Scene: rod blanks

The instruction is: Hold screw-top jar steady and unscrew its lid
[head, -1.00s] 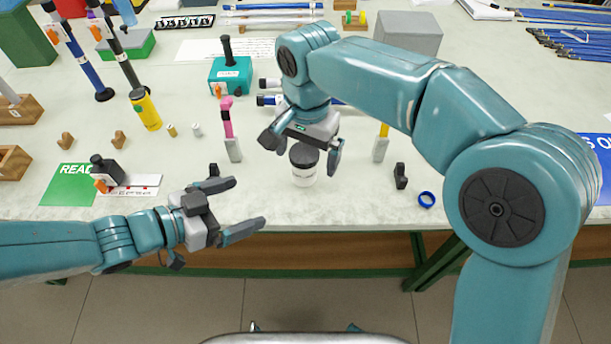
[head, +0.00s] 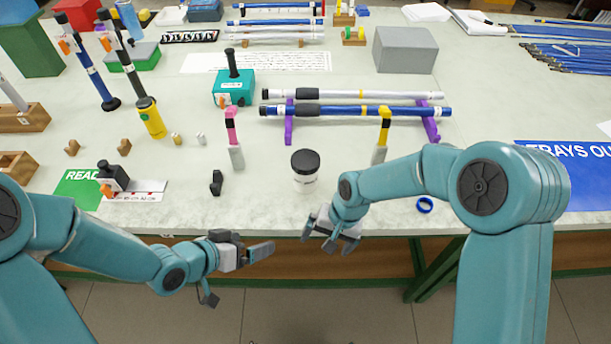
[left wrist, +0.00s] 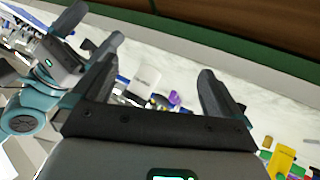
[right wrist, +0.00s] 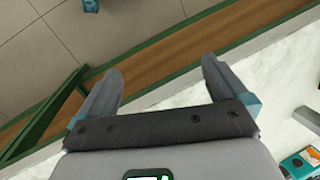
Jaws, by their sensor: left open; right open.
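The screw-top jar (head: 305,180) stands upright near the front edge of the bench, a white body with its black lid (head: 306,161) on top. It also seems to show as a pale body in the left wrist view (left wrist: 145,78), between the fingers but beyond them. My left gripper (head: 258,244) is open and empty at the bench's front edge, to the front left of the jar. My right gripper (head: 329,240) is open and empty just in front of the jar, near the edge. Neither gripper touches the jar. The right wrist view shows only floor and bench edge between its fingers.
Pink-tipped (head: 231,127) and yellow-tipped (head: 383,130) tools stand behind the jar on either side. Rods (head: 345,111) lie on purple supports behind. A small black block (head: 216,184) stands left, a blue ring (head: 425,205) right. The bench right around the jar is clear.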

